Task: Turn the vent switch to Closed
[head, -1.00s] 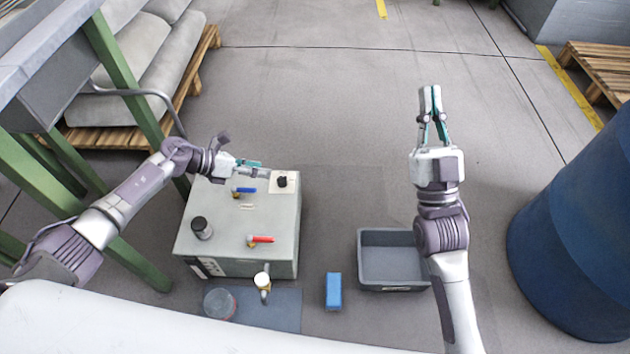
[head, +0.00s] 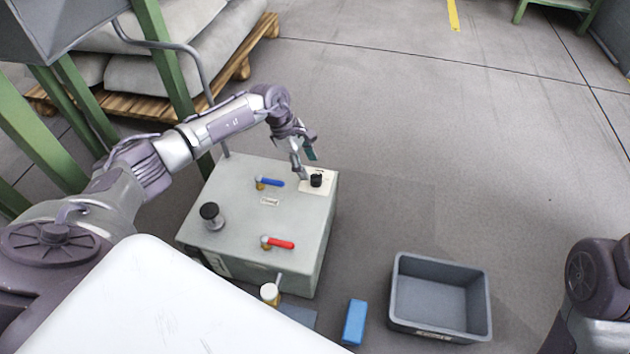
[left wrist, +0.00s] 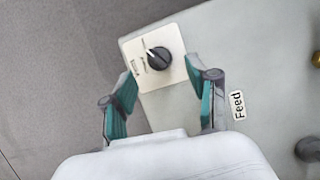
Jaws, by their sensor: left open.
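The vent switch is a black round knob (head: 316,180) on a pale plate at the far right corner of the grey box top (head: 240,225). In the left wrist view, the knob (left wrist: 159,58) has a white pointer aimed up and left, with small unreadable lettering on the plate (left wrist: 137,52). My left gripper (head: 304,166) is just above and beside the knob, tilted downward. In the left wrist view, its open fingers (left wrist: 160,78) lie on either side of the plate's near part, with the knob ahead between them. No contact is visible. My right gripper is out of view.
A blue-handled valve (head: 270,182), a red-handled valve (head: 278,243) and a black cap (head: 210,211) stand on the box top. A grey bin (head: 438,335) and a blue block (head: 354,322) are on the floor. Green posts (head: 165,60) stand at left.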

